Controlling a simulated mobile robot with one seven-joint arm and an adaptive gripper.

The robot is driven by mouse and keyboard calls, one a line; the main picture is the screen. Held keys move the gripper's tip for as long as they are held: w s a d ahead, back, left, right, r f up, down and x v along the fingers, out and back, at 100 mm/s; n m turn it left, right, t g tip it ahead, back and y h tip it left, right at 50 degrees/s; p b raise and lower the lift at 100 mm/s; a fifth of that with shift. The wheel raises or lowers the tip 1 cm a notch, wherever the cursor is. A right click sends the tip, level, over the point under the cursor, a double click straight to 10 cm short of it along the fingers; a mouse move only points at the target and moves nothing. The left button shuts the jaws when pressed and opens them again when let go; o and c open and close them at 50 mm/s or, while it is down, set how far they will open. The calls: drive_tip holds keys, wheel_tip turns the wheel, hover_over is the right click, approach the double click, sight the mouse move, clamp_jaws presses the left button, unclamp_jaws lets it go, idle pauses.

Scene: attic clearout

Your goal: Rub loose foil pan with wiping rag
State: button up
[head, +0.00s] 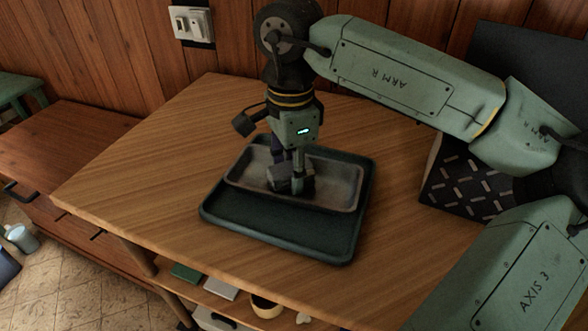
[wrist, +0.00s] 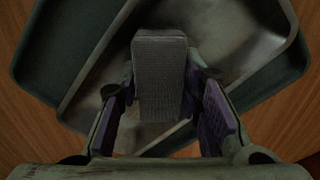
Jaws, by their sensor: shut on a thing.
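The loose foil pan (head: 338,190) is a shallow grey metal pan with smudged, darker patches inside. It lies in the back part of a dark green tray (head: 285,233) on the wooden table. My gripper (head: 290,170) points down over the pan and is shut on a grey, block-shaped, woven-looking thing, which I take as the wiping rag (head: 283,184). In the wrist view the rag (wrist: 160,75) sits between the purple finger pads, over the pan's inside (wrist: 215,35). The rag is low in the pan; I cannot tell whether it touches the floor of it.
The wooden tabletop (head: 130,170) is clear left of the tray. A dark box with pale dashes (head: 465,185) stands at the right, behind my arm. A shelf under the front edge holds a green item (head: 187,273) and a roll (head: 265,306). A panelled wall stands behind.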

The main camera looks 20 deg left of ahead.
drive_tip(key=shift+a, duration=0.8)
drive_tip(key=shift+r, duration=0.1)
drive_tip(key=shift+r+p, duration=2.2)
drive_tip(key=shift+r, duration=0.8)
drive_tip(key=shift+f, duration=0.1)
drive_tip(key=o, duration=0.6)
drive_tip(key=c, duration=0.6)
drive_tip(key=shift+f+b, duration=2.15)
drive_tip(key=shift+f, duration=0.55)
